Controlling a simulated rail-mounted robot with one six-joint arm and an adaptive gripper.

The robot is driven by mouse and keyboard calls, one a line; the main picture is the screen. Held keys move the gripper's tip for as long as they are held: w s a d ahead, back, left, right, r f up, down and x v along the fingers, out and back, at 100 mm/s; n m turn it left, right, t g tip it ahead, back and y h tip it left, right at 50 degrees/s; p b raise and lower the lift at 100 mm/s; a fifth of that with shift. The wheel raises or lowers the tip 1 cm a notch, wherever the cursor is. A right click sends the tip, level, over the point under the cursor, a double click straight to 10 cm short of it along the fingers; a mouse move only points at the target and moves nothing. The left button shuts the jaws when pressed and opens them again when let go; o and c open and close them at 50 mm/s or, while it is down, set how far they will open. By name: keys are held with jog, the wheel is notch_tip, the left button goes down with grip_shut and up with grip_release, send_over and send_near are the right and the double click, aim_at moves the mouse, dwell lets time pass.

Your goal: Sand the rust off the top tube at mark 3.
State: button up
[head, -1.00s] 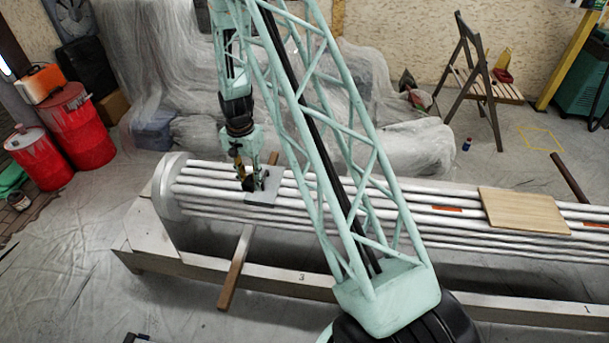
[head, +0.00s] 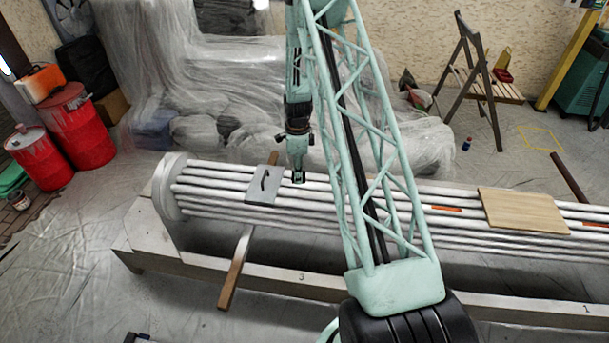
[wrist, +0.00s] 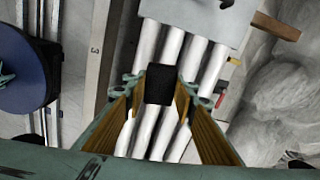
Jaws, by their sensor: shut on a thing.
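My gripper (head: 298,178) is just right of the grey plate, over the bundle of pale tubes (head: 330,200). In the wrist view its jaws (wrist: 160,88) are shut on a small black block (wrist: 160,78), with tubes behind it. Whether the block touches a tube cannot be told. Mark 3 (head: 301,278) is on the bench's front beam; it also shows in the wrist view (wrist: 95,50). The grey plate (head: 254,196) with a dark handle lies across the tubes left of my gripper, covering part of them. Orange rust-like patches (head: 447,208) show farther right; none is visible beside my gripper.
A wooden board (head: 523,210) lies across the tubes at the right. A wooden bar (head: 236,265) sticks out under the tubes at the front. Red drums (head: 80,125) stand at the left, a folding chair (head: 478,80) at the back. Sheeted heaps (head: 250,100) lie behind the bench.

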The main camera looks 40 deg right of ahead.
jog(key=shift+s+d+f+m, duration=0.3)
jog(key=shift+d+m, duration=0.1)
jog(key=shift+d, duration=0.25)
jog(key=shift+s+d+f+m, duration=0.15)
jog(key=shift+d+f+m, duration=0.1)
jog(key=shift+d+m, duration=0.25)
jog(key=shift+d+f, duration=0.1)
